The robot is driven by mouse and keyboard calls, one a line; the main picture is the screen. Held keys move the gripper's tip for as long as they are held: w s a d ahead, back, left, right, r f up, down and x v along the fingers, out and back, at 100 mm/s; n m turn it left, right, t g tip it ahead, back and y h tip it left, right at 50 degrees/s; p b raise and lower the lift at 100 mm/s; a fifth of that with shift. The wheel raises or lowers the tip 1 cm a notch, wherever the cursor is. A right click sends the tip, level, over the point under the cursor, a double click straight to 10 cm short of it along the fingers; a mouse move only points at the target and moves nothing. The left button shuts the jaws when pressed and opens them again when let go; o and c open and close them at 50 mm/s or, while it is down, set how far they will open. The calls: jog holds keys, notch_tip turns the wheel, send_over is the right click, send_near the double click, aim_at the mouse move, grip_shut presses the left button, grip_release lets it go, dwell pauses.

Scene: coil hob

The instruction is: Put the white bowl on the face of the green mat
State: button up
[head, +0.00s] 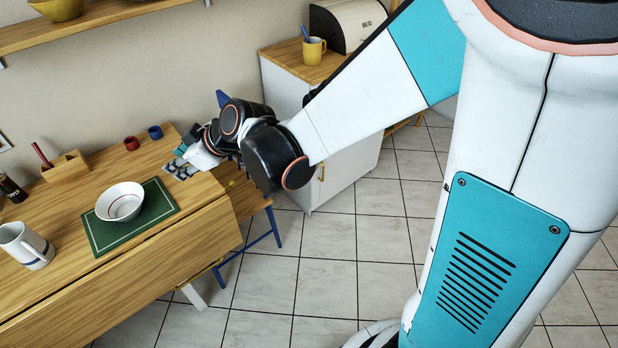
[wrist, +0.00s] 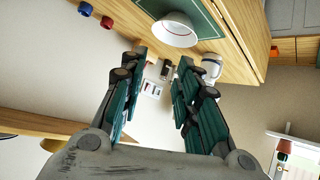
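The white bowl (head: 120,201) stands upright on the green mat (head: 150,222), over its far left part in the head view. Its rim covers part of the mat's far edge there. The wrist view also shows the bowl (wrist: 176,33) and part of the mat (wrist: 212,18), beyond my fingertips. My gripper (head: 178,168) is over the right end of the wooden table, to the right of the mat and apart from the bowl. In the wrist view my gripper (wrist: 162,62) has its fingers spread with nothing between them.
On the table (head: 190,240) are a white mug (head: 25,246), a dark bottle (head: 11,188), a wooden holder (head: 65,168), a red cup (head: 132,143) and a blue cup (head: 155,132). A shelf (head: 85,25) hangs above. A cabinet with a yellow mug (head: 314,50) stands behind my arm.

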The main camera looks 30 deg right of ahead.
jog(key=s+d+r+m+h, duration=0.2)
jog(key=s+d+m, duration=0.3)
jog(key=s+d, duration=0.5)
jog(key=s+d+r+m+h, duration=0.3)
jog(key=s+d+m+h, duration=0.2)
jog(key=s+d, duration=0.5)
jog(key=shift+s+d+m+g, duration=0.3)
jog(key=shift+s, duration=0.65)
